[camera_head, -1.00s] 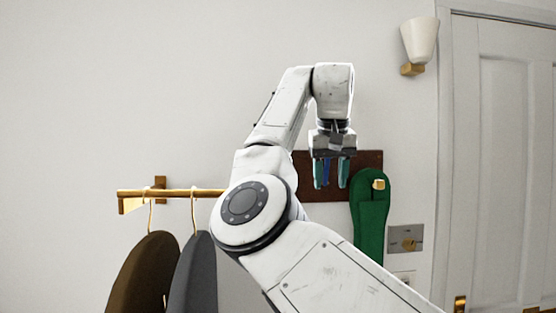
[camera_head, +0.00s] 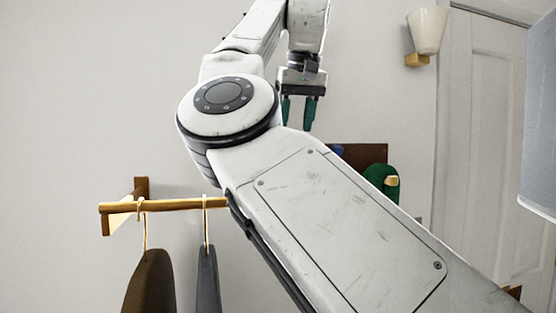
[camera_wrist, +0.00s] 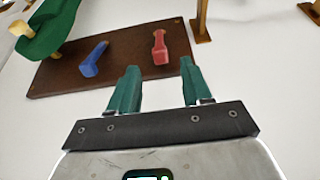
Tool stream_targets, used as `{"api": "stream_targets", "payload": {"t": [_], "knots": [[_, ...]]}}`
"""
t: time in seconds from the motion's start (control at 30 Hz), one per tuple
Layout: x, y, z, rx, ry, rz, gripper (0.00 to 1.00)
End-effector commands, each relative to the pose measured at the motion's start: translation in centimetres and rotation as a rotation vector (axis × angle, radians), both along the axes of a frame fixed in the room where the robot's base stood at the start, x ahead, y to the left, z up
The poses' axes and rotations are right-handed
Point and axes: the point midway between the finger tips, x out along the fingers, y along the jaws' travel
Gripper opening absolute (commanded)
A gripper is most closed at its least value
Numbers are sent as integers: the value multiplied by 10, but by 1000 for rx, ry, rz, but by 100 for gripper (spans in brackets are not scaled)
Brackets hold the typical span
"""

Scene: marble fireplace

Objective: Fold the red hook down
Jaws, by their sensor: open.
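The red hook (camera_wrist: 160,47) shows in the wrist view on a dark brown board (camera_wrist: 120,62). It sticks out from the board, beside a blue hook (camera_wrist: 93,60). My gripper (camera_wrist: 158,85) is open and empty, with its two green fingers apart. In the picture the red hook lies between and beyond the fingertips, not touching them. In the head view my gripper (camera_head: 297,113) hangs fingers down, above and left of the board (camera_head: 365,152). There my arm hides the red hook, and only a bit of the blue hook shows.
A green item (camera_head: 380,178) hangs on a light peg at the board's end. A brass rail (camera_head: 170,204) with dark clothes on hangers stands out at the left. A wall lamp (camera_head: 428,30) and a door (camera_head: 490,150) are at the right. A grey object (camera_head: 540,115) fills the right edge.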

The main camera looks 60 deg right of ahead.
Motion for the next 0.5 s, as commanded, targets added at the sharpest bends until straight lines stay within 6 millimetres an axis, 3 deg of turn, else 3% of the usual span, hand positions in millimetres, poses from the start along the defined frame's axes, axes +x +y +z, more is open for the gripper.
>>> {"api": "stream_targets", "payload": {"t": [0.5], "knots": [[21, -24, -76, 1, 1, 0, 49]]}}
